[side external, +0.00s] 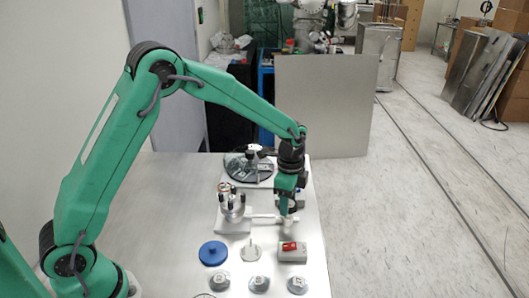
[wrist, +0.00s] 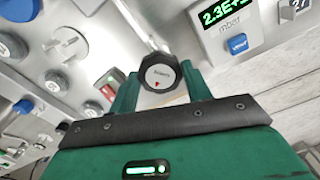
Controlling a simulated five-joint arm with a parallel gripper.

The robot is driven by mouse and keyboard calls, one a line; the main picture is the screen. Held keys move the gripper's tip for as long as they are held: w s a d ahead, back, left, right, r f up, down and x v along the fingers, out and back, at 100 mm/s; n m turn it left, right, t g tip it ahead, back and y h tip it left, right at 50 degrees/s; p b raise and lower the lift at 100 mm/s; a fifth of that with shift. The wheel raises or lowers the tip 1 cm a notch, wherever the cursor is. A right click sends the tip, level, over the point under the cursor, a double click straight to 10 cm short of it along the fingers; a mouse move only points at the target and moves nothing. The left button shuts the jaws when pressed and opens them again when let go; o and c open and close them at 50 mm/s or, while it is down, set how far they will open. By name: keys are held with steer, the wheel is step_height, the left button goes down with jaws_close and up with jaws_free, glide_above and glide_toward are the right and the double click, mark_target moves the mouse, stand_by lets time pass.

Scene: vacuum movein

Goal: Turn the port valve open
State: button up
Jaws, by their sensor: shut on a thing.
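The port valve knob (wrist: 161,76) is black and ribbed, with a white cap that bears small lettering and a red mark near its lower middle. It stands in the upper middle of the wrist view. My gripper (wrist: 162,88) has its two green fingers shut on the knob, one at each side. In the side external view my gripper (side external: 287,202) points down at the right part of the metal bench, over white pipework (side external: 264,219). The knob is largely hidden there by the fingers. I cannot read the lettering on the cap.
A gauge box (wrist: 230,30) with a green mbar reading and a blue button stands close right of the knob. A panel (wrist: 75,50) with several round knobs lies left. A round dark-topped chamber (side external: 248,166), a blue disc (side external: 213,253) and a red-switch box (side external: 291,250) surround my gripper.

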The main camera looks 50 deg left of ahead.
steer(key=n, duration=1.3)
steer(key=shift+n, duration=0.3)
steer(key=n, duration=0.7)
steer(key=shift+r, duration=0.1)
steer(key=n, duration=0.7)
steer(key=o, duration=1)
steer(key=shift+c, duration=0.2)
